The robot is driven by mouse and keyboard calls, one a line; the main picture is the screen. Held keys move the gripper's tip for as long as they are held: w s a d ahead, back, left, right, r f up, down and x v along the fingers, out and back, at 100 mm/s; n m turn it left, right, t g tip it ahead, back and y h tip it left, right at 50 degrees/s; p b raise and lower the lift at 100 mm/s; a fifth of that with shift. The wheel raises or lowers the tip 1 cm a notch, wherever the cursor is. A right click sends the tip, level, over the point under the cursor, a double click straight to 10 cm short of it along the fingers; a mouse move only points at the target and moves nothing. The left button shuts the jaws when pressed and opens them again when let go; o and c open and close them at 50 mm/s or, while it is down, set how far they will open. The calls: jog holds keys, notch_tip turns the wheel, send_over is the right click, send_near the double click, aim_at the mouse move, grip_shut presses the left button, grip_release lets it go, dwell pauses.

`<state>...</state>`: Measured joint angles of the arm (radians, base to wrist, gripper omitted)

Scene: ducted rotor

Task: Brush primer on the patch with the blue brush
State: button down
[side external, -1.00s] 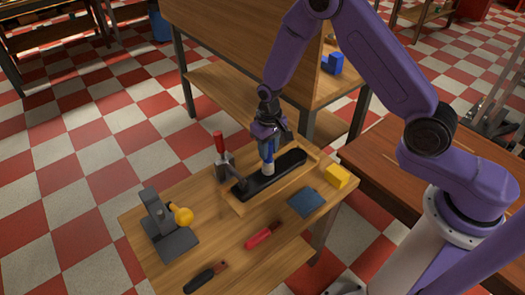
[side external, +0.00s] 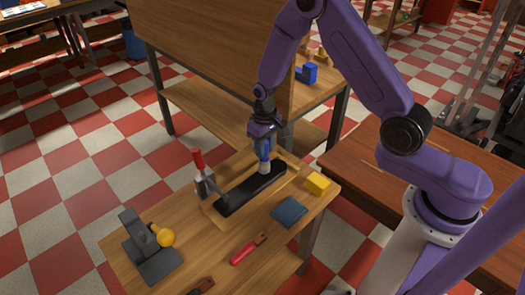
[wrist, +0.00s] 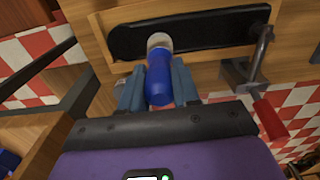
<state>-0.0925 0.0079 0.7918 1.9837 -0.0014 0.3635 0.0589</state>
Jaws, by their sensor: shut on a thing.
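My gripper (side external: 263,148) is shut on the blue brush (side external: 263,158), held upright with its pale tip down. In the wrist view the blue handle (wrist: 159,82) sits between both fingers. The brush tip (wrist: 159,41) is at the near edge of the long black strip (wrist: 210,33), left of its middle there. I cannot tell whether the tip touches. The black strip (side external: 238,194) lies in a wooden holder (side external: 212,218). I cannot make out a separate patch or any primer on it.
A red-handled clamp (side external: 199,165) stands at the strip's left end. A blue cloth-like pad (side external: 289,212), yellow block (side external: 317,184), red-handled tool (side external: 246,250) and grey stand with yellow knob (side external: 145,248) are on the wooden table. A tall wooden panel (side external: 215,65) stands behind.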

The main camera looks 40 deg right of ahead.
jog(key=shift+r, duration=2.6)
jog(key=shift+w, duration=0.1)
